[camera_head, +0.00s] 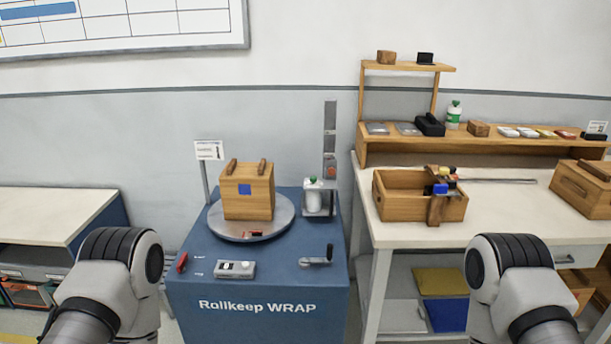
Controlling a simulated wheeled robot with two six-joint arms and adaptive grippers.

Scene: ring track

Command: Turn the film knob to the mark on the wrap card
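The blue wrap machine (258,306), lettered "Rollkeep WRAP", stands in the middle. A white card (209,150) on a post rises at its back left; its print is too small to read. A grey control box (235,269) sits on the front of the top, with a red lever (181,262) to its left and a dark-handled crank (318,259) to its right. I cannot tell which control is the film knob or read its setting. Only my arm links show at the lower left and lower right; both grippers are out of view.
A wooden box (247,192) with a blue square stands on the machine's round turntable (225,230). A white, green-capped bottle (313,190) stands behind right, by a grey mast (330,135). A workbench (480,213) with an open wooden crate (400,207) is at right, another table (45,210) at left.

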